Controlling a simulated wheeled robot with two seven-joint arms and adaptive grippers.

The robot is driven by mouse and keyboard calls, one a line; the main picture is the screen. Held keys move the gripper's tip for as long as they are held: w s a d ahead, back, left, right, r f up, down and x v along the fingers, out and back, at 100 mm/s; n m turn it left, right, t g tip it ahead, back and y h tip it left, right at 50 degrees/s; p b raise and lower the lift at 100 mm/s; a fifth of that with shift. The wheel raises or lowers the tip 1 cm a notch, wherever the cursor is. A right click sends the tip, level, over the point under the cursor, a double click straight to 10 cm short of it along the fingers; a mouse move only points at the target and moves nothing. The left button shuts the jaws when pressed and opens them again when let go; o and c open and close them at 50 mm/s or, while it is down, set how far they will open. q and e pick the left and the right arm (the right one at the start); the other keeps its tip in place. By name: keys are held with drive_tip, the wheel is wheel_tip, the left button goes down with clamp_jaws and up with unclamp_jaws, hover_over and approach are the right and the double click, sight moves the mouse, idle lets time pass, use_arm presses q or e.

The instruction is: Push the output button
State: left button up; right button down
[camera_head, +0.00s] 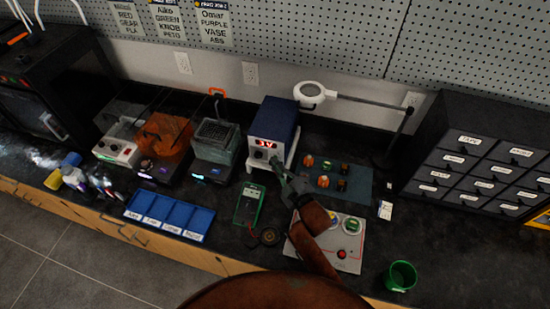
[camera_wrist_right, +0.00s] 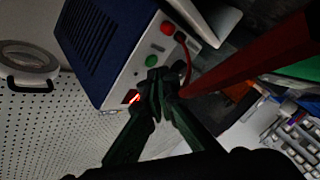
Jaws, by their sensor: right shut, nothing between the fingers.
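The bench power supply (camera_head: 275,130) is a blue box with a white front panel and a lit red display. The right wrist view shows its panel (camera_wrist_right: 140,75) close up, tilted, with the display (camera_wrist_right: 131,97), a green round button (camera_wrist_right: 152,60) and red round parts (camera_wrist_right: 167,28). I cannot read a label saying which is the output button. My right gripper (camera_head: 279,168) is shut and empty, its tips at the front of the panel. In the right wrist view its fingertips (camera_wrist_right: 157,80) are beside the green button and partly cover the panel; contact is unclear. My left gripper is not in view.
A green multimeter (camera_head: 249,204) and blue tray (camera_head: 170,212) lie left of my right arm. A grey board with buttons (camera_head: 345,250) lies under it. A dark blue mat (camera_head: 355,185) with small parts, a magnifier lamp (camera_head: 312,93), drawers (camera_head: 480,160) and a green cup (camera_head: 401,275) are right.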

idle(0.4)
drive_tip(key=shift+w+d, duration=0.2)
drive_tip(key=shift+w, duration=0.25)
drive_tip(key=shift+s+p, duration=0.1)
drive_tip(key=shift+p, duration=0.3)
drive_tip(key=shift+s+a+p, duration=0.15)
drive_tip(key=shift+s+p, duration=0.15)
drive_tip(key=shift+s, duration=0.15)
drive_tip(key=shift+s+a+p, duration=0.3)
drive_tip(key=shift+s+p, duration=0.05)
drive_tip(key=shift+s, duration=0.55)
drive_tip(key=shift+s+a+p, duration=0.35)
drive_tip(key=shift+s, duration=0.6)
drive_tip(key=shift+s+a+p, duration=0.3)
drive_tip(key=shift+s+p, duration=0.05)
drive_tip(key=shift+s, duration=0.55)
